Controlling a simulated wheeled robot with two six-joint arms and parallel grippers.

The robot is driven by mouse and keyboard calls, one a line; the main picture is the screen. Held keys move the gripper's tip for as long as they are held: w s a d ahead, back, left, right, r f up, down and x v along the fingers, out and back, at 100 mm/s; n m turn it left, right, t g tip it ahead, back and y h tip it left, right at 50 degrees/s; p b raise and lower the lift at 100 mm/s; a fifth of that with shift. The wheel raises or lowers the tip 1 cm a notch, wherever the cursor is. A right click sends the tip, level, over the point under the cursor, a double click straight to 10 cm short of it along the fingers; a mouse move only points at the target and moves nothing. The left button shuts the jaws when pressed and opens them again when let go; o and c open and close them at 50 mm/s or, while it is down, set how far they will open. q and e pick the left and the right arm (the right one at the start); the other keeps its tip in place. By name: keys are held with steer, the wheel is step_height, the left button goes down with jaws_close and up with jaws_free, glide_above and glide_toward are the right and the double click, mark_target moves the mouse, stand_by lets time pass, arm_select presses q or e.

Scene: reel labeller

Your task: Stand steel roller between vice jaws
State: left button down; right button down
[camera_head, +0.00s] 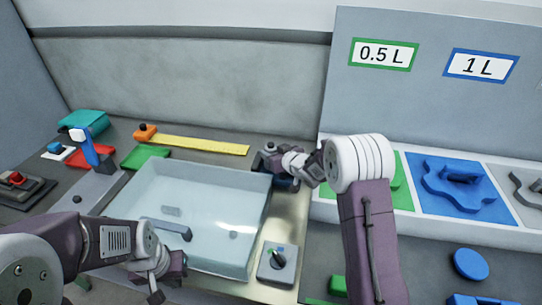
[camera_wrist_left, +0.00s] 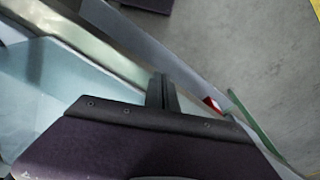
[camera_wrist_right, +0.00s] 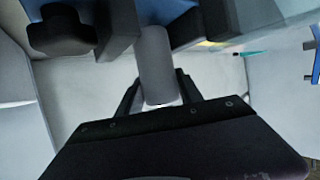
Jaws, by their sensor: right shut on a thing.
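The steel roller (camera_wrist_right: 155,66) is a plain grey cylinder in the right wrist view. My right gripper (camera_wrist_right: 157,94) is shut on its near end. The roller's far end reaches between two blocks of the vice (camera_wrist_right: 118,28); whether it touches them or rests on anything is hidden. In the head view the dark vice (camera_head: 287,183) stands at the back right corner of the clear tray, mostly covered by my right gripper (camera_head: 300,170). My left gripper (camera_head: 165,285) is low over the tray's front edge, empty, its fingers together in the left wrist view (camera_wrist_left: 162,92).
A clear tray (camera_head: 205,178) fills the middle of the bench. A grey switch box (camera_head: 278,265) stands at its front right. A yellow strip (camera_head: 200,145) lies behind it. Green and blue fixtures (camera_head: 462,190) stand at right under volume labels.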

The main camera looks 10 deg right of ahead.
steer(key=shift+f, duration=0.65)
steer(key=shift+w, duration=0.15)
steer(key=shift+f, duration=0.15)
steer(key=c, duration=0.8)
jaws_free()
steer(key=shift+o, duration=0.2)
